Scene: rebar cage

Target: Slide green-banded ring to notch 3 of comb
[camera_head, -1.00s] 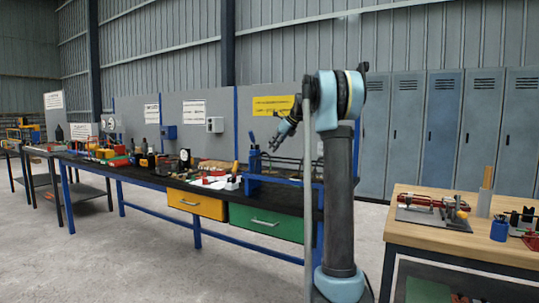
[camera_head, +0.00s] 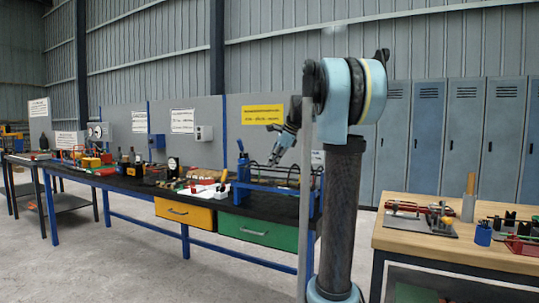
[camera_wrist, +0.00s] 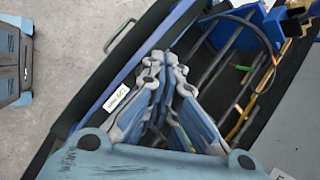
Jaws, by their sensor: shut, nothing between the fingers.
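The rebar cage (camera_head: 275,180) stands on the black bench, with blue end parts and dark arched rings. In the wrist view its dark bars (camera_wrist: 215,72) run diagonally at right, by a blue end block (camera_wrist: 268,22). A small green band (camera_wrist: 243,68) shows on one ring there; a yellow strip (camera_wrist: 237,128) is lower. I cannot pick out the comb or its notches. My gripper (camera_wrist: 165,68) is shut and empty, left of the bars in the wrist view. In the head view my gripper (camera_head: 277,157) is above the cage; contact is not clear.
The bench has yellow (camera_head: 185,212) and green (camera_head: 255,229) drawers, with tools and boxes along its left part. A wooden table (camera_head: 450,243) with fixtures stands at right, before blue-grey lockers (camera_head: 460,140). Grey floor lies open in front.

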